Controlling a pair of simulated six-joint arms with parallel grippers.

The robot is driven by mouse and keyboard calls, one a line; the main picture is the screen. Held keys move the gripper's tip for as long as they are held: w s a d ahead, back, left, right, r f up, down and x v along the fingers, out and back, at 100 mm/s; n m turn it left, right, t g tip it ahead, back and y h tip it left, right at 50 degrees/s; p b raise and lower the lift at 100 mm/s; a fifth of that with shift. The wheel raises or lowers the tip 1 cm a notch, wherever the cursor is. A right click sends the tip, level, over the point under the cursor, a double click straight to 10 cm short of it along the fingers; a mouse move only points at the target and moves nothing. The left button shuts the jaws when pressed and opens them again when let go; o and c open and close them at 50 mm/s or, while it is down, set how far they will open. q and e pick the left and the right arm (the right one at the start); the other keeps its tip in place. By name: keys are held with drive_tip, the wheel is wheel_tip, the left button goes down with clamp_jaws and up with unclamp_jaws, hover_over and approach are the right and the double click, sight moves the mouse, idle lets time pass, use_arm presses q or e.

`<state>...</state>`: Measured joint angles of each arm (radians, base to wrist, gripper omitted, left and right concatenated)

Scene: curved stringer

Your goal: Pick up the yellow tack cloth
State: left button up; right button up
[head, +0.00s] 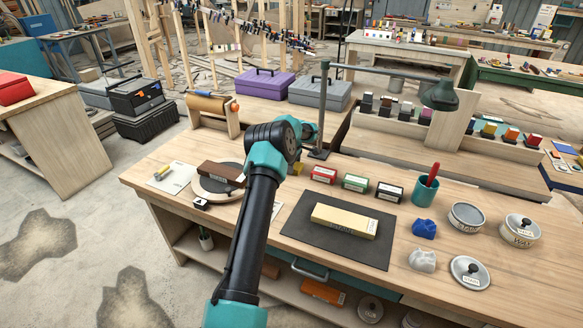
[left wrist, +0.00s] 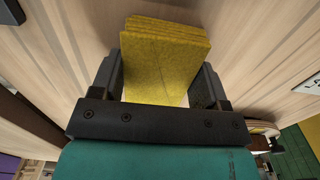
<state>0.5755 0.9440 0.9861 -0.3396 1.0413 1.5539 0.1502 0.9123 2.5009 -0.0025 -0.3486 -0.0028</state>
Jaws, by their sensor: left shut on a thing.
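The yellow tack cloth (left wrist: 166,60) is a thick, folded stack of fuzzy layers. In the left wrist view it sits between the two dark fingers of my left gripper (left wrist: 160,80), which is shut on it. Its layered end sticks out past the fingertips. In the head view only a small yellow bit of the cloth (head: 297,169) shows below my left wrist; the arm hides the rest. I cannot tell whether the cloth touches the bench. My right gripper is in neither view.
The wooden bench (head: 200,150) holds a lamp stand (head: 319,153) close to my left wrist. Small labelled boxes (head: 355,182) stand to the right. A dark mat (head: 300,240) with a yellow block (head: 344,220) lies in front.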

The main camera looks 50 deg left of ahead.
use_arm(q)
drive_tip(key=shift+r, duration=0.15)
wheel_tip(320, 180, up, 3)
drive_tip(key=shift+r, duration=0.15)
drive_tip(key=s+d, duration=0.3)
drive_tip(key=d, duration=0.1)
drive_tip(key=s+d+r, duration=0.1)
drive_tip(key=s+d, duration=0.6)
drive_tip(key=d, duration=0.1)
drive_tip(key=shift+s+r, duration=0.2)
drive_tip(key=shift+s, duration=0.1)
drive_tip(key=o, duration=0.3)
drive_tip(key=shift+c, duration=1)
drive_tip(key=shift+d+r+m, duration=0.25)
drive_tip(key=shift+d+m, duration=0.05)
drive_tip(key=shift+d, duration=0.15)
drive_tip(key=s+d+r+m, duration=0.1)
drive_tip(key=d+r+m, duration=0.5)
drive_tip(key=d, duration=0.6)
drive_tip(key=m, duration=0.2)
drive_tip(key=shift+s+d+m, duration=0.15)
drive_tip(key=shift+m, duration=0.15)
